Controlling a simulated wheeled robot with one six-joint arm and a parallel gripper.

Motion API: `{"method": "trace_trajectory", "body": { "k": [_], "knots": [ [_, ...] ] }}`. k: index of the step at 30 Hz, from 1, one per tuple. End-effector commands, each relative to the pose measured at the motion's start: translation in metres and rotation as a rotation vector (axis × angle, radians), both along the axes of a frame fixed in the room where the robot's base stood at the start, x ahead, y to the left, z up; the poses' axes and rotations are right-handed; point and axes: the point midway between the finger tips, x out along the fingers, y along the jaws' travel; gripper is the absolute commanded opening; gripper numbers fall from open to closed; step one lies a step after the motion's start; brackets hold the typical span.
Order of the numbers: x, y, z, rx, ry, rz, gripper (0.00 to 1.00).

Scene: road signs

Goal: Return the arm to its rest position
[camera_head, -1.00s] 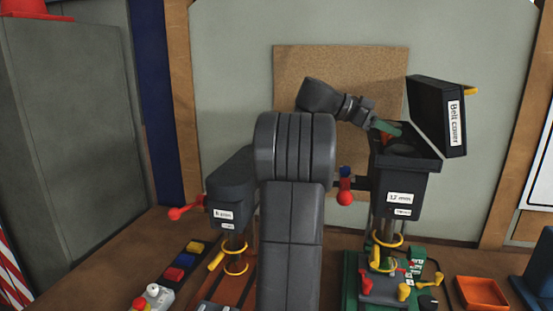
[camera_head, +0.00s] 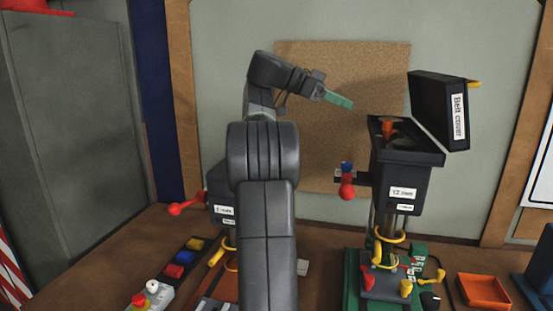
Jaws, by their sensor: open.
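My gripper (camera_head: 339,99), with green fingers, is in the air in front of the cork board (camera_head: 326,150). It is up and left of the right drill press (camera_head: 402,185), apart from it, and empty. The fingers look close together from this side. The belt cover (camera_head: 440,110) of that press stands open and tilted to the right, and an orange-red part (camera_head: 388,130) shows inside the housing. My arm rises through the middle of the view and hides much of the left drill press (camera_head: 222,208).
A red-knobbed lever (camera_head: 347,188) sticks out left of the right press. On the bench are an orange tray (camera_head: 483,291), colored blocks (camera_head: 181,257) and a button box (camera_head: 150,297). A grey cabinet (camera_head: 70,150) stands at left. The air above the presses is free.

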Motion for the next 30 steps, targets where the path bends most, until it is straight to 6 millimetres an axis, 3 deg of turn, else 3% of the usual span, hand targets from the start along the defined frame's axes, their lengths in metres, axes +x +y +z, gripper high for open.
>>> {"method": "trace_trajectory", "body": {
  "k": [19,30],
  "knots": [
    [-0.017,-0.120,-0.047,0.001,0.004,-0.007,0.44],
    [-0.022,-0.126,-0.047,0.000,0.002,0.204,0.44]
  ]
}}
